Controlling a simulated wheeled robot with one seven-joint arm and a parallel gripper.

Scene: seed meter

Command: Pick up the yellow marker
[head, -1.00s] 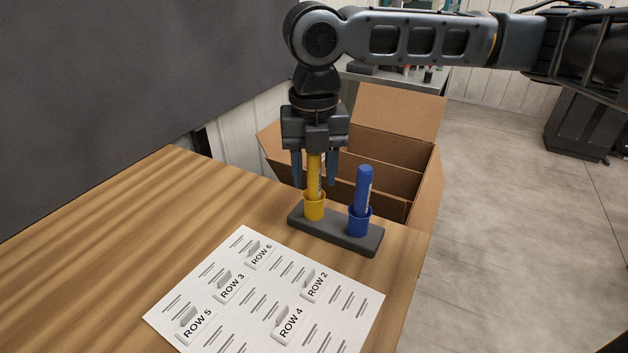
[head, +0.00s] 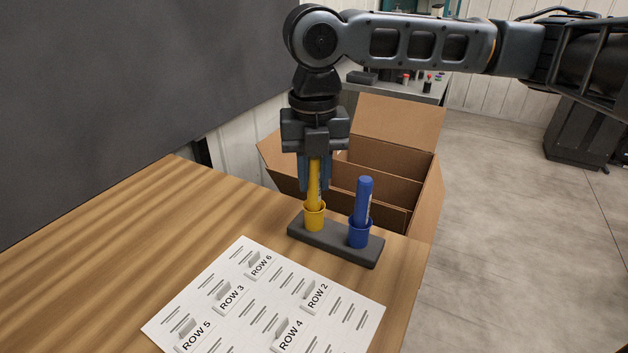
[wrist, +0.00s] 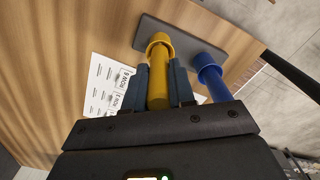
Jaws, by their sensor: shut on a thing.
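The yellow marker (head: 314,187) stands upright in the yellow cup (head: 314,216) of a dark grey holder (head: 334,240) on the wooden table. My gripper (head: 315,187) points down from above and is shut on the marker, with a finger on each side of it. In the wrist view the yellow marker (wrist: 158,85) runs between the two fingers (wrist: 158,84), its lower end still inside the yellow cup (wrist: 160,42).
A blue marker (head: 363,197) stands in a blue cup (head: 359,234) just right of the yellow one. A printed sheet (head: 262,310) with row labels lies in front of the holder. An open cardboard box (head: 425,195) stands behind the table's far edge. The table's left part is clear.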

